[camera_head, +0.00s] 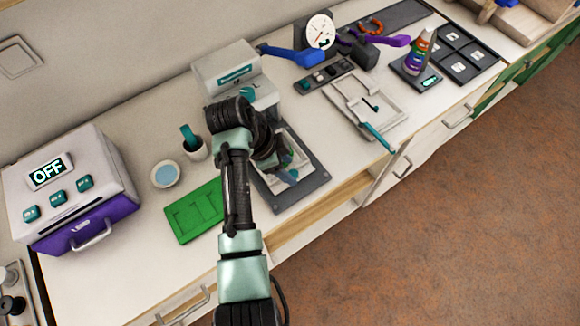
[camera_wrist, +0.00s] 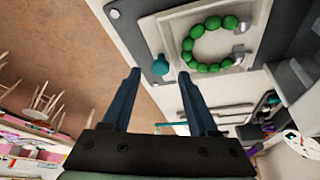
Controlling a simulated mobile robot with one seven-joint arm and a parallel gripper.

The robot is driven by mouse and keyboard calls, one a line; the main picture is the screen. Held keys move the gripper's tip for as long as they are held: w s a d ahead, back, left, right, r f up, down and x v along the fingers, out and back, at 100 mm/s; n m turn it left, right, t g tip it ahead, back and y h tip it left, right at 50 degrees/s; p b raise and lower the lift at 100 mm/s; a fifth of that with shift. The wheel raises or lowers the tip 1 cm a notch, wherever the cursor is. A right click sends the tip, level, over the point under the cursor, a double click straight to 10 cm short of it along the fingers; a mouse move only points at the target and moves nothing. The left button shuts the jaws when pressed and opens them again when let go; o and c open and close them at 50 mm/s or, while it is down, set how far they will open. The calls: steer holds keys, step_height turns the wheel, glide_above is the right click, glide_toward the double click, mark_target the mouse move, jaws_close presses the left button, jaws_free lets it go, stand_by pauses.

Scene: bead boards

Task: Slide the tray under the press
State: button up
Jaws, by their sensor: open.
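The pale tray (camera_wrist: 172,28) carries a ring of green beads (camera_wrist: 208,46) and has a teal knob (camera_wrist: 160,65) at its edge. In the head view the tray (camera_head: 299,155) lies on a dark base plate (camera_head: 312,184), partly hidden by my arm. The grey-white press (camera_head: 226,66) stands just behind it. In the wrist view my gripper (camera_wrist: 160,74) is open and empty, its fingertips pointing at the tray edge with the knob lined up between them. I cannot tell whether they touch it. The head view mostly hides my gripper.
A green board (camera_head: 193,212), a small cup (camera_head: 195,149) and a round dish (camera_head: 165,174) lie left of the tray. A purple-and-white box reading OFF (camera_head: 70,190) stands further left. A pale frame with a teal handle (camera_head: 365,103) lies to the right. The counter's front edge is close.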

steer(key=shift+x, duration=1)
jaws_close()
stand_by(0.8)
